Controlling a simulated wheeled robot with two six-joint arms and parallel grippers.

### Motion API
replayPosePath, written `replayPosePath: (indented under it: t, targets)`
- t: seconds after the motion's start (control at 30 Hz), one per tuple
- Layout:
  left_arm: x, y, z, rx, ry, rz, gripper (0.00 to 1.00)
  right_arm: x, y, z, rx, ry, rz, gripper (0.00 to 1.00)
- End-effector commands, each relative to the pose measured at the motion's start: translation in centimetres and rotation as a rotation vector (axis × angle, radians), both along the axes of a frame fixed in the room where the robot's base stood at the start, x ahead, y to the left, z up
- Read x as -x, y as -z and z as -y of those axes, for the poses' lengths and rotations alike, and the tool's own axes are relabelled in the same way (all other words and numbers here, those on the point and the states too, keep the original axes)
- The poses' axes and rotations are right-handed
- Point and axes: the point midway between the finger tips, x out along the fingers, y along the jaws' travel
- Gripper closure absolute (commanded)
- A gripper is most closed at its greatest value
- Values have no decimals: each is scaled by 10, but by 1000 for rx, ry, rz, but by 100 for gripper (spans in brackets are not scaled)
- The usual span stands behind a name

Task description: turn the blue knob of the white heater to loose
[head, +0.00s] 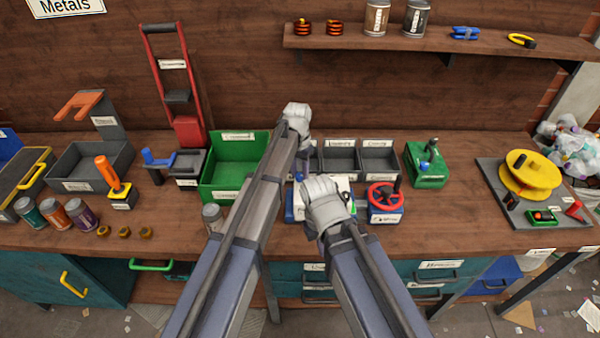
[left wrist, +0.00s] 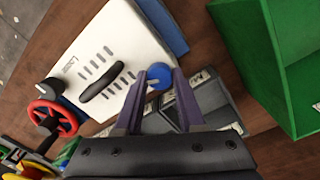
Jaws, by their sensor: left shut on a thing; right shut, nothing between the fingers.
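The white heater (left wrist: 110,58) fills the upper left of the left wrist view, with dark vent slots, a black handle and a blue base. Its blue knob (left wrist: 158,77) sits at the heater's edge, between the fingertips of my left gripper (left wrist: 159,80), which is shut on it. The knob's marking cannot be read. In the head view my left gripper (head: 298,118) is at the back of the heater, and the knob is hidden there. My right gripper (head: 322,198) is shut and empty, in front of the heater (head: 344,184) and covering much of it.
A green bin (head: 212,190) stands left of the heater, and grey bins (head: 378,160) stand behind it. A blue box with a red wheel (head: 384,194) is close on the right. A green box (head: 427,170) stands farther right.

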Motion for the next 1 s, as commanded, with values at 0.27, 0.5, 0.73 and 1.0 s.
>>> replayPosePath:
  t: [0.27, 0.5, 0.73, 1.0]
  targets:
    - [0, 0, 0, 0, -262, 0, 100, 0, 0, 0, 0, 0, 0, 100]
    - [1, 0, -1, 0, -489, 0, 100, 0, 0, 0, 0, 0, 0, 100]
    - [1, 0, 0, 0, -707, 0, 100, 0, 0, 0, 0, 0, 0, 100]
    - [1, 0, 0, 0, -950, 0, 100, 0, 0, 0, 0, 0, 0, 100]
